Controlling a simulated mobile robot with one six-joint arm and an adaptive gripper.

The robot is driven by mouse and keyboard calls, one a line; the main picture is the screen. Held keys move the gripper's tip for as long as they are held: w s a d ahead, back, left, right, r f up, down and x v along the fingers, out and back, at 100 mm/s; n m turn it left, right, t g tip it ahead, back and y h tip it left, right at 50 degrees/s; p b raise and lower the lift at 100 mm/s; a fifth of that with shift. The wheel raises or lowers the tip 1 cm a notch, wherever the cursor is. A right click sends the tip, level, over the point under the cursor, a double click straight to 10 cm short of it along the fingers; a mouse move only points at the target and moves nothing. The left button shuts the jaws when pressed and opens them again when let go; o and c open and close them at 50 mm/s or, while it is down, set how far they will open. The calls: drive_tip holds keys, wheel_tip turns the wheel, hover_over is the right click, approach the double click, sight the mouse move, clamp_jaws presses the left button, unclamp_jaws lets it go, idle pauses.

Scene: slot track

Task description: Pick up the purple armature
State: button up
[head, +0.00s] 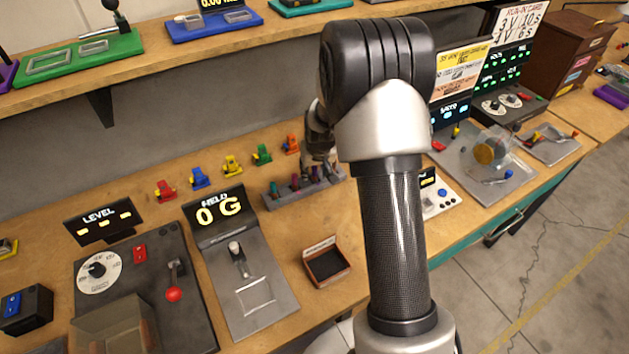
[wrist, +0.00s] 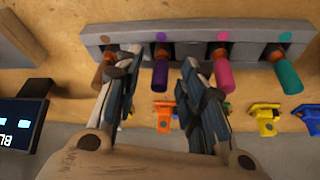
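The purple armature (wrist: 160,66) sits in a grey rack (wrist: 250,50), second from the left in the wrist view, beside a purple dot. My gripper (wrist: 161,58) is open, with one finger on each side of the purple armature and a visible gap to both. A copper armature (wrist: 100,72) is partly covered by the left finger. A pink armature (wrist: 223,70) and a teal armature (wrist: 286,72) stand to the right. In the head view my gripper (head: 320,150) is over the right part of the rack (head: 290,199), and my arm hides some of it.
Several coloured clamps, including a yellow one (head: 232,166) and a blue one (head: 200,178), line the bench behind the rack. A field meter (head: 219,212) and an open dark-lined box (head: 327,263) stand in front. A shelf (head: 150,60) runs above the bench.

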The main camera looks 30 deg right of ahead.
drive_tip(key=shift+w+f, duration=0.25)
drive_tip(key=shift+f, duration=0.3)
drive_tip(key=shift+r, duration=0.1)
drive_tip(key=shift+c, duration=0.3)
clamp_jaws()
